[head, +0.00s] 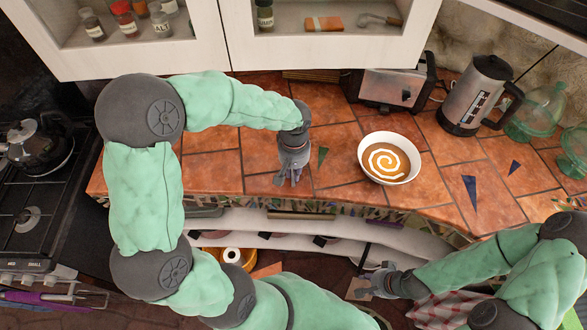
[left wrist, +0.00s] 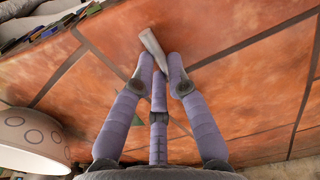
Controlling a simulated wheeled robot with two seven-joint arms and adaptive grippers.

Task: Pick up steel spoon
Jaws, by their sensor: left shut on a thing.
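In the left wrist view a slim grey metal piece, which looks like the steel spoon (left wrist: 152,42), sticks out from between my left fingertips (left wrist: 160,75), low over the orange tiles. Its lower part is hidden by the fingers, so I cannot tell whether it touches the counter. In the head view my left gripper (head: 291,176) points down at the counter's front edge, left of the white bowl, shut on the spoon. The spoon cannot be made out there. My right gripper (head: 372,282) is low in front of the counter, its fingers apart and empty.
A white bowl (head: 363,151) with orange swirled soup stands right of my left gripper. A toaster (head: 391,87), a steel kettle (head: 474,94) and green glassware (head: 536,108) stand behind and right. A cabinet with jars overhangs the back. The stove (head: 35,205) is left.

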